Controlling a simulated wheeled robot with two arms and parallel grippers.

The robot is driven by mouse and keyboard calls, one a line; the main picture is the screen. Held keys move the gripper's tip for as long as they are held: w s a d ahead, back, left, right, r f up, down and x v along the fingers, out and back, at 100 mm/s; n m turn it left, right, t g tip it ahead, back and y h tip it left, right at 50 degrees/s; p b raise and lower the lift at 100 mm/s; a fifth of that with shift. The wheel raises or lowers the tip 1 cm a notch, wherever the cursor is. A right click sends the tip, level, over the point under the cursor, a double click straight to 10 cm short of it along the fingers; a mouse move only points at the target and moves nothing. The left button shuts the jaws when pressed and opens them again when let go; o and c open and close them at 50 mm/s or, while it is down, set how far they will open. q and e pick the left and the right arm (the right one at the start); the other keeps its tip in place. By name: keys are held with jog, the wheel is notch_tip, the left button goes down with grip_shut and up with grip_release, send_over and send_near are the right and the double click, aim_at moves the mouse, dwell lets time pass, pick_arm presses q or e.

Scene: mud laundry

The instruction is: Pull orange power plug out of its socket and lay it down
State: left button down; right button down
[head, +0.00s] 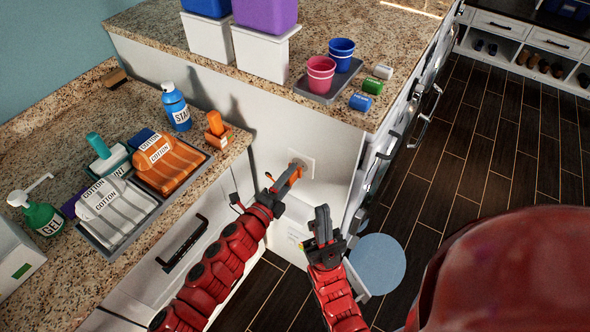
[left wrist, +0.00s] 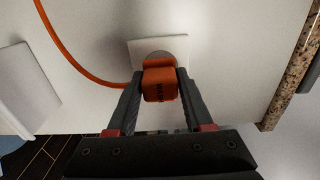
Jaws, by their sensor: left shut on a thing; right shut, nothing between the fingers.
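The orange power plug (left wrist: 159,84) is between the two fingers of my left gripper (left wrist: 160,92) in the left wrist view. Its body lies in front of the grey round socket (left wrist: 172,55) on a pale wall plate (left wrist: 137,48); whether it is fully seated cannot be told. An orange cord (left wrist: 66,53) curves off to the upper left. In the head view my left gripper (head: 288,181) is at the wall plate (head: 306,161) on the white side panel. My right gripper (head: 322,225) is shut and empty, lower and to the right, away from the plug.
The left counter (head: 122,104) holds a tray of cotton cloths (head: 122,234), a blue starch bottle (head: 175,106) and a green gel bottle (head: 42,217). The upper counter holds bins and cups (head: 320,75). A round blue-grey surface (head: 377,263) stands low near my right gripper.

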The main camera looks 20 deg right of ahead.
pick_arm(q)
jog(key=shift+s+a+r, duration=0.1)
jog(key=shift+s+a, duration=0.4)
jog(key=shift+v, duration=1.4)
